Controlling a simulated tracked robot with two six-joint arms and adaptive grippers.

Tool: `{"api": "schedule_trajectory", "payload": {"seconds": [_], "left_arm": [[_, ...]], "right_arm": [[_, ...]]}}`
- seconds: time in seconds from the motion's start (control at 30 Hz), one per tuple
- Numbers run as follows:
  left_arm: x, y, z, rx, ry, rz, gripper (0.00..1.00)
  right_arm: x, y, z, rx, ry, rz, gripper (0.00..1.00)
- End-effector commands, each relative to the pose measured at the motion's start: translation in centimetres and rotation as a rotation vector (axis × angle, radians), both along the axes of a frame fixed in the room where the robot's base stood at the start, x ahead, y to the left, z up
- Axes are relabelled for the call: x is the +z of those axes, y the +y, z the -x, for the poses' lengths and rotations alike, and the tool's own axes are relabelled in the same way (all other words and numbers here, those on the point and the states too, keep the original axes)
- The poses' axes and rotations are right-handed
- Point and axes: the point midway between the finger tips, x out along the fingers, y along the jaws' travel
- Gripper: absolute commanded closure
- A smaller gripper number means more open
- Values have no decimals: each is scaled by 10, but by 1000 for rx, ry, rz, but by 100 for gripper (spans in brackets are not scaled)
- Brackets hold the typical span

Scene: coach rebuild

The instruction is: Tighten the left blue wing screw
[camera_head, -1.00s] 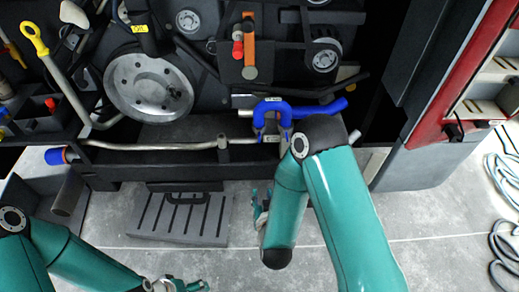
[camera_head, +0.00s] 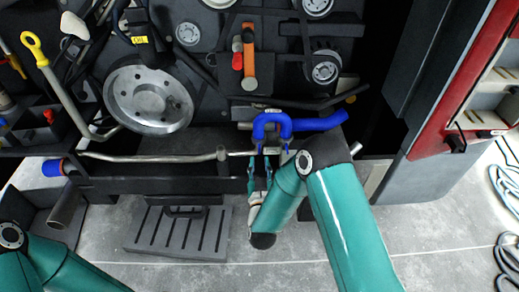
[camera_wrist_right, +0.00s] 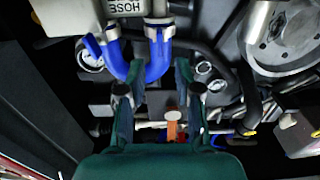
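A blue U-shaped hose (camera_head: 272,118) sits at the middle of the head view, its two ends pointing down. In the right wrist view the hose (camera_wrist_right: 148,72) joins two metal pipes at clamps. A small blue piece (camera_wrist_right: 92,45) sticks out beside one clamp; the other clamp (camera_wrist_right: 158,28) also shows blue. I cannot clearly make out the wing shape of a screw. My right gripper (camera_head: 259,176) is open just below the hose's left end. In its wrist view the two fingers (camera_wrist_right: 160,92) are apart, with nothing held between them. My left gripper is out of view.
A long metal pipe (camera_head: 150,158) runs left from beneath the hose. A large metal wheel (camera_head: 148,96) and an orange-handled part (camera_head: 249,65) stand behind. A dark slatted block (camera_head: 180,232) lies on the grey floor. A red-framed cabinet (camera_head: 468,95) is at right.

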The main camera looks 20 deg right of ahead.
Motion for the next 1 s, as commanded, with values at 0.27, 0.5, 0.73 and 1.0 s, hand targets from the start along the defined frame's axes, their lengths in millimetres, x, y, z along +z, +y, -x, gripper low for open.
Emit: {"api": "schedule_trajectory", "payload": {"seconds": [0.27,0.5,0.73,1.0], "left_arm": [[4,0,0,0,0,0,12],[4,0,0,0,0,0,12],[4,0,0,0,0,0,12],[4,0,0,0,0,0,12]], "right_arm": [[-1,-13,-44,-1,1,0,67],[-1,-17,-56,0,2,0,67],[-1,-17,-56,-1,2,0,67],[-1,-17,-56,-1,1,0,100]]}}
